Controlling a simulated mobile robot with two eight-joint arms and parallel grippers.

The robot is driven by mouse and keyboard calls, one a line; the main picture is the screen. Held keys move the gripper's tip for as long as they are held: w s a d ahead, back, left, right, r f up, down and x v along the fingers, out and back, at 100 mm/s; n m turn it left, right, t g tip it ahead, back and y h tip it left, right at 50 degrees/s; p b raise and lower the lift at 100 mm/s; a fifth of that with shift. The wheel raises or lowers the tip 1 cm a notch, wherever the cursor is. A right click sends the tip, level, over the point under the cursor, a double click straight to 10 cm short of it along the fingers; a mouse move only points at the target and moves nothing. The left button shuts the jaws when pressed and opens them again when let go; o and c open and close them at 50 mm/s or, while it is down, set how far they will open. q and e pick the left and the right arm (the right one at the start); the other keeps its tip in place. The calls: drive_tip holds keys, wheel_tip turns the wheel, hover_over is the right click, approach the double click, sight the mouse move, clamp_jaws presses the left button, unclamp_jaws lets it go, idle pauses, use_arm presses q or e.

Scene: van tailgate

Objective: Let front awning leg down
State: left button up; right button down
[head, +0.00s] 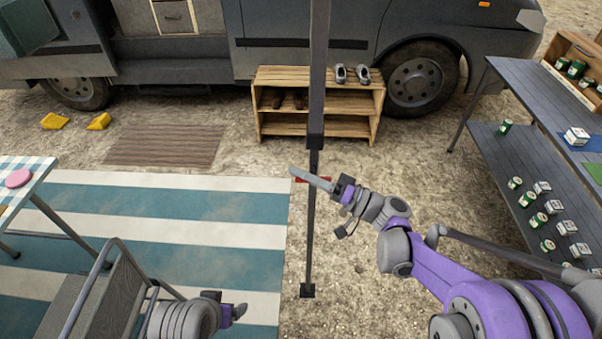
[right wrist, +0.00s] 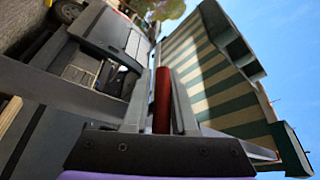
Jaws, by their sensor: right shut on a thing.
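The front awning leg (head: 319,70) is a dark upright pole in the middle of the head view. Its thicker upper section ends in a collar (head: 315,142); a thinner lower section runs down to a small square foot (head: 307,290). I cannot tell whether the foot touches the ground. My right gripper (head: 312,178) is at the leg just below the collar, shut on a red handle (right wrist: 162,100), which sits between its fingers in the right wrist view. The striped awning (right wrist: 215,80) shows there too. My left gripper (head: 238,311) is low in the head view, away from the leg; its jaw opening is unclear.
A wooden shelf (head: 317,127) with shoes stands behind the leg, against the van (head: 290,55). A table with cans (head: 487,140) is at the right. A chair (head: 78,290) and a checked table (head: 35,170) are at the left. A striped rug (head: 170,235) covers the ground left of the leg.

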wheel_tip(320, 180, down, 11)
drive_tip(key=b, duration=0.6)
drive_tip(key=shift+f, duration=0.2)
drive_tip(key=c, duration=0.8)
unclamp_jaws()
drive_tip(key=shift+d, duration=0.1)
drive_tip(key=v, duration=1)
drive_tip(key=shift+d, duration=0.3)
drive_tip(key=shift+s, duration=0.15)
